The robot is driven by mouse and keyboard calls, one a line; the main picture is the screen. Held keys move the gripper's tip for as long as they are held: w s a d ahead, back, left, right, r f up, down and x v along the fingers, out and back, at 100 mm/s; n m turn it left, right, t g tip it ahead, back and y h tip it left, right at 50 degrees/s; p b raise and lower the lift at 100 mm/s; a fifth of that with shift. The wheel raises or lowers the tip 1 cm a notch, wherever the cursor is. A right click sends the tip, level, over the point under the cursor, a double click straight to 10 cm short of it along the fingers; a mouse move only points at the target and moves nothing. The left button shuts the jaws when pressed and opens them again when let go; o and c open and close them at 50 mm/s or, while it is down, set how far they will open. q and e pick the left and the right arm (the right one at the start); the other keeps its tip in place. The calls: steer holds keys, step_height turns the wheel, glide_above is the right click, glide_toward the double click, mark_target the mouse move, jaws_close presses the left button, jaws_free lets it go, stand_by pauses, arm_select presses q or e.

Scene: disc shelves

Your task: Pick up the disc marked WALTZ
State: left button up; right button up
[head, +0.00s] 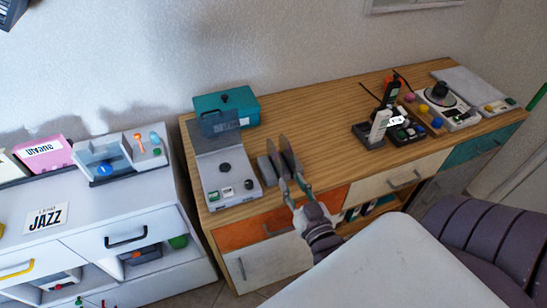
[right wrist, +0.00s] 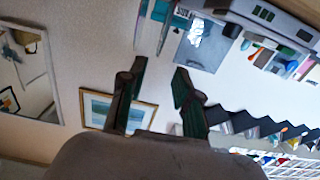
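I see no disc with a readable WALTZ mark in either view. My right gripper (head: 291,177) reaches over the front of the wooden-topped cabinet, just right of a grey device with a raised lid (head: 226,178). Its fingers are apart with a gap between them, and they also show spread in the right wrist view (right wrist: 160,66). I see nothing clearly held between them. Dark upright pieces by the fingertips are hard to tell from the fingers. My left gripper is not in view.
A white cabinet (head: 85,205) at left carries a JAZZ card (head: 45,218) and a pink labelled sleeve (head: 45,152). A teal box (head: 238,101) stands behind the grey device. A dark tray (head: 405,130) and a turntable-like device (head: 440,95) stand at right. The wooden top's middle is clear.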

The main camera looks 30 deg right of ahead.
steer(key=b, duration=0.2)
glide_toward(270, 140)
steer(key=x, duration=0.3)
steer(key=b+x, duration=0.2)
steer(key=x, duration=0.3)
steer(key=shift+w+d+f, duration=0.1)
steer(key=shift+w+f, duration=0.05)
steer(key=shift+f, duration=0.05)
steer(key=shift+r, duration=0.1)
steer(key=shift+c, duration=0.5)
jaws_close()
